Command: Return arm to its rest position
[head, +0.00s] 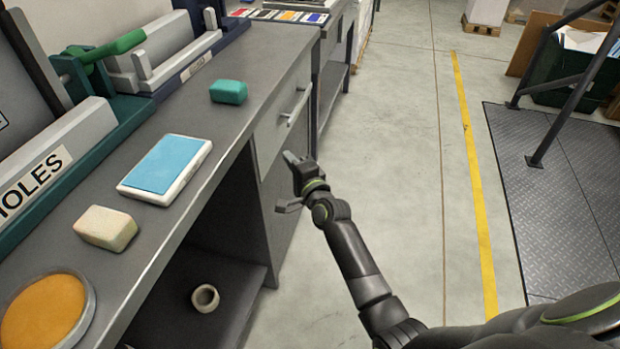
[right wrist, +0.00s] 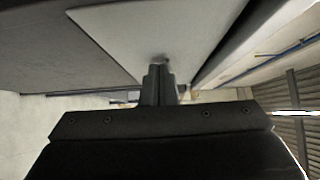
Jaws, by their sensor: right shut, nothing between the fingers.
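My right gripper (head: 290,158) is in the middle of the head view, in front of the workbench's drawer side, with its arm reaching in from the lower right. Its fingers are together and hold nothing. In the right wrist view the closed fingers (right wrist: 159,85) point toward a pale flat surface. I cannot tell whether they touch it. My left gripper does not show in either view.
The grey workbench (head: 190,185) holds a blue pad (head: 167,163), a green block (head: 229,92), a cream block (head: 106,228) and an orange round pad (head: 43,312). A ring (head: 205,298) lies on the lower shelf. The floor (head: 400,130) to the right is clear.

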